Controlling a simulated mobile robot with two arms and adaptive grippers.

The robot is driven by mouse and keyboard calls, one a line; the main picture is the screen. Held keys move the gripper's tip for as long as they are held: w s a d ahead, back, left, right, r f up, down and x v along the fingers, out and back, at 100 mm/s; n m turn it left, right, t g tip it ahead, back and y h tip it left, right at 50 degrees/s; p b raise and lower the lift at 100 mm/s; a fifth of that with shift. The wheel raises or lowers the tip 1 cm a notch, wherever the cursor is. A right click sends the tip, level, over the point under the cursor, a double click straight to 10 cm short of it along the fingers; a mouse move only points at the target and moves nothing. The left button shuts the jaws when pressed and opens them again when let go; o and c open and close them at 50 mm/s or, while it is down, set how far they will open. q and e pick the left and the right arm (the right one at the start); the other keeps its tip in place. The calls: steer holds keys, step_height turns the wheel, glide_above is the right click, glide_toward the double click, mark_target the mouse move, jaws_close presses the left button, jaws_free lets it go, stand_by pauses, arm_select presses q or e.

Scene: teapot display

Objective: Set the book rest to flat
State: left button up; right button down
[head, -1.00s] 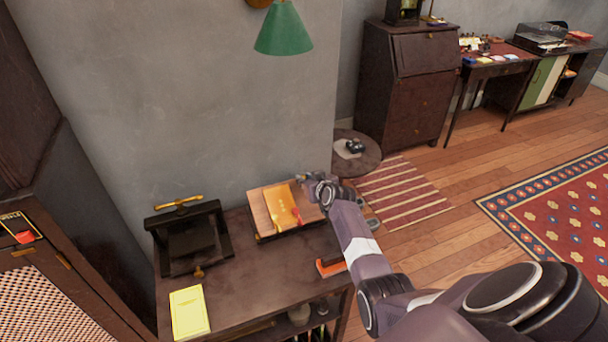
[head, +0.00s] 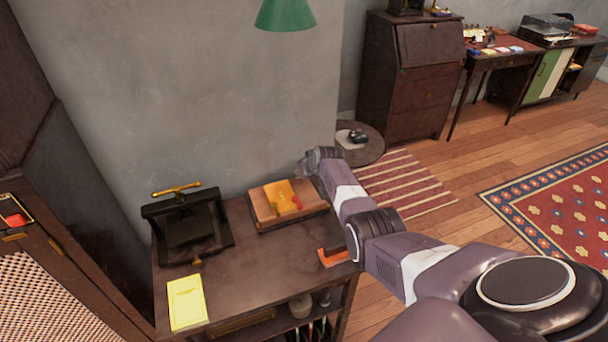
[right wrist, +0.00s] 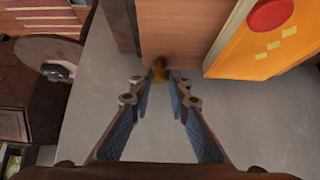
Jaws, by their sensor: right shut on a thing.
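The book rest (head: 264,206) is a wooden board on a dark base, on the cabinet top against the wall. Its board looks low, with only a slight tilt if any; I cannot tell whether it is fully flat. An orange-yellow book (head: 280,193) with a red round mark lies on it; the book also shows in the right wrist view (right wrist: 250,45). My right gripper (right wrist: 160,76) is shut on a small brass knob (right wrist: 160,69) at the edge of the board (right wrist: 180,30). In the head view its fingers are mostly hidden behind the wrist. My left gripper is out of view.
A black press (head: 188,228) with a brass handle stands left of the book rest. A yellow notepad (head: 186,302) and an orange-and-black object (head: 332,257) lie on the cabinet top (head: 250,268). A round side table (head: 368,152) stands behind my right arm.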

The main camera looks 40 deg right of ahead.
steer(key=shift+w+f, duration=0.15)
steer(key=shift+w, duration=0.05)
steer(key=shift+d, duration=0.1)
stand_by(0.4)
steer(key=c, duration=2.2)
jaws_free()
steer(key=o, duration=0.4)
steer(key=shift+w+f, duration=0.15)
steer(key=shift+c, duration=0.2)
steer(key=shift+v, duration=1.2)
steer(key=v, duration=0.9)
steer(key=shift+s+r, duration=0.2)
steer(key=shift+s, duration=0.05)
